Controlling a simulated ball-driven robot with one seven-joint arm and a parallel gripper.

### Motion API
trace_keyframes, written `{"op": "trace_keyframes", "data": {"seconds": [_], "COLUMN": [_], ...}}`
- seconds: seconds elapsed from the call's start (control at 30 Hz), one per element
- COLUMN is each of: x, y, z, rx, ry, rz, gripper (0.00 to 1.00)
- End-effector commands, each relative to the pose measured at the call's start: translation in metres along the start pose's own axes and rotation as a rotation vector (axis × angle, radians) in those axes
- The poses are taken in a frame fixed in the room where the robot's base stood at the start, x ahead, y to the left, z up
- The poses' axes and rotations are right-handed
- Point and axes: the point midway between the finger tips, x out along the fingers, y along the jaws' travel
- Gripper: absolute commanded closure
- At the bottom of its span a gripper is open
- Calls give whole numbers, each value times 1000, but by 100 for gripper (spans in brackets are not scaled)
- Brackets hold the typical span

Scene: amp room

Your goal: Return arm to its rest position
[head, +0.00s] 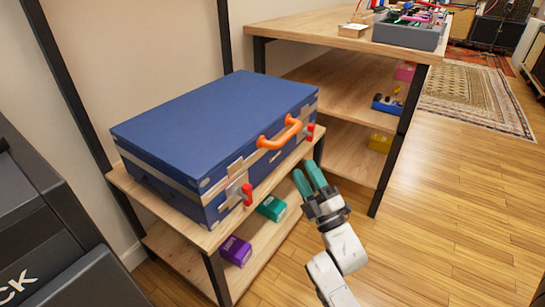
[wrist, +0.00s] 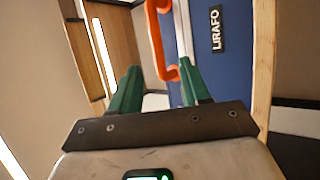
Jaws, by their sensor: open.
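My gripper (head: 310,179) has green fingers and is open and empty. In the head view it is in front of the low wooden shelf, just right of a blue case (head: 215,130). The case lies shut on the shelf top, with an orange handle (head: 279,133) and red latches (head: 247,194) on its front side. In the wrist view the two fingers (wrist: 155,88) stand apart, with the orange handle (wrist: 158,40) beyond them and the blue case (wrist: 222,80) at the right. I see no contact between the fingers and the handle.
The low shelf (head: 185,264) holds a purple box (head: 236,250) and a green box (head: 271,208) below the case. A taller wooden shelf (head: 330,75) with a grey tray (head: 408,36) stands behind to the right. The wood floor (head: 450,200) at right is clear.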

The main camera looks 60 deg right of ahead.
Motion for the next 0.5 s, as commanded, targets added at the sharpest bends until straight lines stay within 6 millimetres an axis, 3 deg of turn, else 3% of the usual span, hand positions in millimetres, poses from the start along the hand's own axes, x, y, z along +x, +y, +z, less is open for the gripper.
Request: {"op": "trace_keyframes", "data": {"seconds": [0.33, 0.5], "x": [1, -1], "y": [-5, -35], "z": [-1, -10], "rx": [22, 155], "ry": [-9, -74], "rz": [-29, -201], "gripper": [54, 54]}}
